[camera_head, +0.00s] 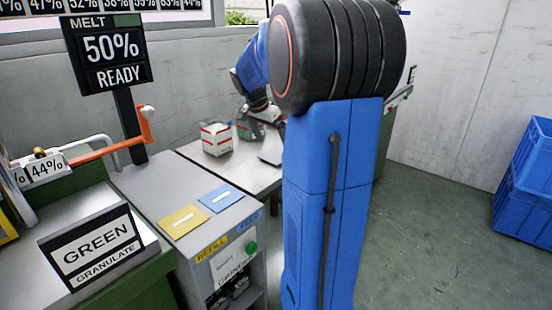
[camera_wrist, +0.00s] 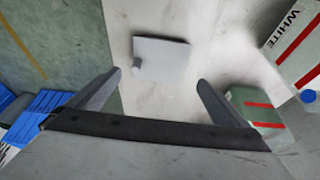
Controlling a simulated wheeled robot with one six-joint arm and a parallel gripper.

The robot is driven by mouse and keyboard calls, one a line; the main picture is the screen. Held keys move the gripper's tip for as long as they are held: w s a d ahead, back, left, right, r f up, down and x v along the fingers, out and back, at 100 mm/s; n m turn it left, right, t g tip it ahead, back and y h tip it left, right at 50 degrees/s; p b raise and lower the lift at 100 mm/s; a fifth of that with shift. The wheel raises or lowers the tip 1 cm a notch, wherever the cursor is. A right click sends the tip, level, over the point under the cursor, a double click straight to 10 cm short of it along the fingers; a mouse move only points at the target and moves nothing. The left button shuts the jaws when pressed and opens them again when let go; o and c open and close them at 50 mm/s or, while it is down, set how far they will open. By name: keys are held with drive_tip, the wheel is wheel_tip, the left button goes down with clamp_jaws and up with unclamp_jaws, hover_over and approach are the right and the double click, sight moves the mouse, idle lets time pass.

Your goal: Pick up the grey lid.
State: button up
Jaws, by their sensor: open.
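The grey lid (camera_wrist: 162,57) is a flat, light grey square with a small knob-like tab at its lower left corner. In the wrist view it lies on the pale table top, above centre and beyond my fingertips. My gripper (camera_wrist: 158,82) is open and empty, with its two dark fingers spread wide and the lid ahead of the gap between them, apart from both. In the head view my arm reaches over the far table, and my own blue and black links hide much of that area.
A white box with red stripes (camera_head: 216,138) stands on the far table (camera_head: 190,150). A green box with red stripes (camera_wrist: 262,108) and a box marked WHITE (camera_wrist: 297,50) are right of the lid in the wrist view. Blue crates (camera_head: 526,180) stand on the floor at right.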

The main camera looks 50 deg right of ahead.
sight(278, 155)
drive_tip(key=x, duration=0.5)
drive_tip(key=shift+s+a, duration=0.1)
drive_tip(key=shift+s, duration=0.1)
drive_tip(key=c, duration=1.1)
